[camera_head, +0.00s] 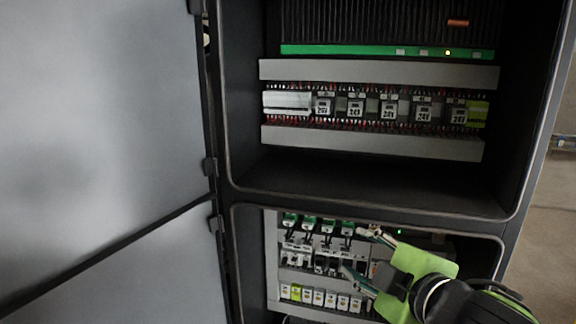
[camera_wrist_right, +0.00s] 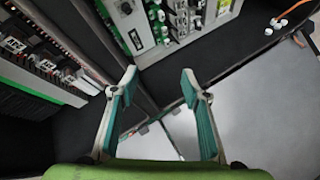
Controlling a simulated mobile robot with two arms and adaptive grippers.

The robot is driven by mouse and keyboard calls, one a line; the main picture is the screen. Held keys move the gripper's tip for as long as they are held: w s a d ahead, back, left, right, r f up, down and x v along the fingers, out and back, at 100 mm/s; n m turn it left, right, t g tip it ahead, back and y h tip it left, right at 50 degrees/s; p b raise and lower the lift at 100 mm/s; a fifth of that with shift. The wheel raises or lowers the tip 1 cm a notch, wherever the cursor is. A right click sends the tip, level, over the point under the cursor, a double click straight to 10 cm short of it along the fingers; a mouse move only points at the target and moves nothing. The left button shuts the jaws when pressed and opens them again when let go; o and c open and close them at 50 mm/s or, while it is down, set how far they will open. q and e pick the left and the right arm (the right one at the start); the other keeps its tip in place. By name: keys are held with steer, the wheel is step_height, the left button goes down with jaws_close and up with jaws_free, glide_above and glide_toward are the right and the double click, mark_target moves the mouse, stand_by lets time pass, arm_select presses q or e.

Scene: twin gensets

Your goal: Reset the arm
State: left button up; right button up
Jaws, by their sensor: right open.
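My right gripper (camera_head: 356,252) reaches in from the lower right of the head view, in front of the lower cabinet compartment. Its green body and dark wrist cover part of that compartment. In the right wrist view the two teal-padded fingers (camera_wrist_right: 160,88) stand apart with nothing between them. The lower compartment holds rows of small electrical modules (camera_head: 318,298), partly hidden by the gripper. I cannot tell whether the fingers touch any of them. My left gripper is not in view.
The upper compartment has a row of 24V modules (camera_head: 388,109) between grey ducts and a green strip (camera_head: 375,51) above. Open grey doors (camera_head: 100,110) fill the left side. A cabinet edge (camera_head: 528,150) runs down the right, with open floor beyond it.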

steer(key=s+d+f+m+g+h, duration=0.1)
steer(key=s+f+m+g, duration=0.3)
steer(key=f, duration=0.8)
steer(key=s+d+f+m+g+h, duration=0.1)
steer(key=s+f+m, duration=0.4)
steer(key=f, duration=0.8)
steer(key=s+d+f+m+g+h, duration=0.1)
steer(key=s+d+f+m+g, duration=0.15)
steer(key=s+f, duration=0.55)
steer(key=s+d+f+m+g+h, duration=0.1)
steer(key=s+d+f+m+g, duration=0.15)
steer(key=s+f, duration=0.55)
step_height(320, 180, down, 25)
steer(key=s+g+b, duration=0.1)
steer(key=s+b, duration=0.2)
steer(key=s+d+f+b, duration=0.1)
steer(key=s+d+f, duration=0.1)
steer(key=s+f, duration=0.6)
steer(key=s+d+f+n+g+b, duration=0.1)
steer(key=s+f, duration=0.8)
steer(key=f, duration=0.2)
steer(key=shift+s+d+f+g, duration=0.2)
steer(key=shift+d+f+g, duration=0.1)
steer(key=shift+d, duration=0.05)
